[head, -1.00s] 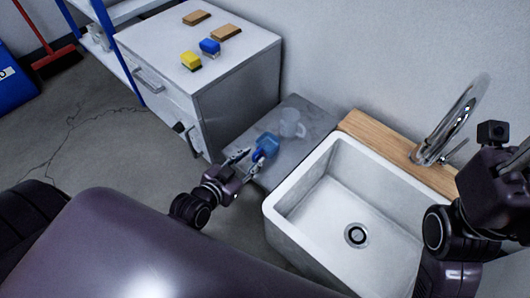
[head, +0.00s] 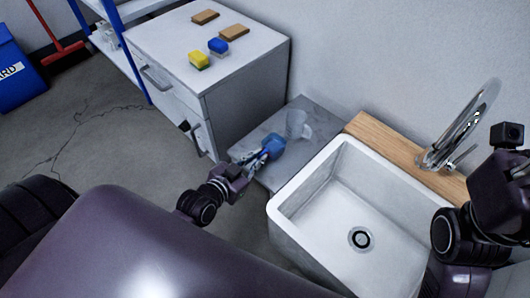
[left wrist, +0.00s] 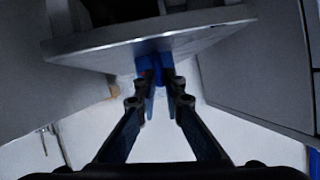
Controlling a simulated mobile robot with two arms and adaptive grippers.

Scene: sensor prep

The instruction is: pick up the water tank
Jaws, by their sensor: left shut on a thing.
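A small blue thing, which I take to be the water tank (head: 274,146), is at the grey stone-like slab (head: 318,143) between the cabinet and the sink. My left gripper (head: 264,155) is shut on it from the near left side. In the left wrist view the blue tank (left wrist: 154,66) shows between the fingertips (left wrist: 160,88), below the slab edge. I cannot tell whether it still touches the slab. My right gripper (head: 520,165) is partly cut off at the right edge, and its fingers do not show clearly.
A clear jug (head: 297,124) stands on the slab just behind the tank. The white sink (head: 300,208) is close on the right, with a chrome tap (head: 460,125) behind. The cabinet (head: 245,90) on the left carries several sponges and blocks.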

